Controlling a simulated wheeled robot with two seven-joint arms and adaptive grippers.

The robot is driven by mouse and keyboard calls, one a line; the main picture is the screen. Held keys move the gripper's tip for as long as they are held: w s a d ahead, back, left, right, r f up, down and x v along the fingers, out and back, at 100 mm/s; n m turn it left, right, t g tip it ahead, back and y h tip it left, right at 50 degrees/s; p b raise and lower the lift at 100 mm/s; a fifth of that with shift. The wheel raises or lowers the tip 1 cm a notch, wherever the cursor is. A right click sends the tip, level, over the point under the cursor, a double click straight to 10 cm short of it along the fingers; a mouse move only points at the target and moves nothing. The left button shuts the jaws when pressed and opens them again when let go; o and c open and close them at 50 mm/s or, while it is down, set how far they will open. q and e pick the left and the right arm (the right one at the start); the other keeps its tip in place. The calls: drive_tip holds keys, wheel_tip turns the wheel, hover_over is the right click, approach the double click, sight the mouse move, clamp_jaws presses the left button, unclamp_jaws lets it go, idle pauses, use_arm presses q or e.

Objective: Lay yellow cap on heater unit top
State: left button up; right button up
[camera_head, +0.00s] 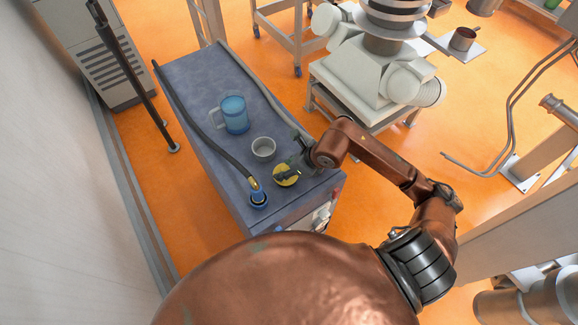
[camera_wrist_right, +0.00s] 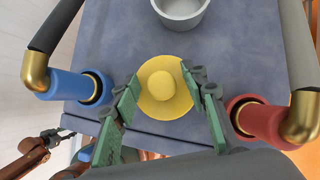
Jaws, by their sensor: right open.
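The yellow cap (camera_head: 284,181) is a round disc with a raised knob, near the front edge of the heater unit's blue-grey top (camera_head: 190,85). In the right wrist view the cap (camera_wrist_right: 165,88) appears flat on the top (camera_wrist_right: 120,40), knob facing the camera. My right gripper (camera_head: 293,170) is over it, open. Its green fingers (camera_wrist_right: 168,110) stand on either side of the cap, close to its edges; I cannot tell whether they touch. The gripper partly hides the cap in the head view. A copper arm with a dark, small end (camera_wrist_right: 55,135) shows at lower left, seemingly my left.
A grey-white bowl (camera_head: 263,148) and a blue mug (camera_head: 235,115) stand behind the cap. A blue hose fitting (camera_wrist_right: 85,88) and a red one (camera_wrist_right: 258,118) flank the gripper. A dark hose (camera_head: 205,130) runs along the top's left side.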

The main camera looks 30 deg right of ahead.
drive_tip(key=b+v, duration=0.2)
drive_tip(key=v, duration=1)
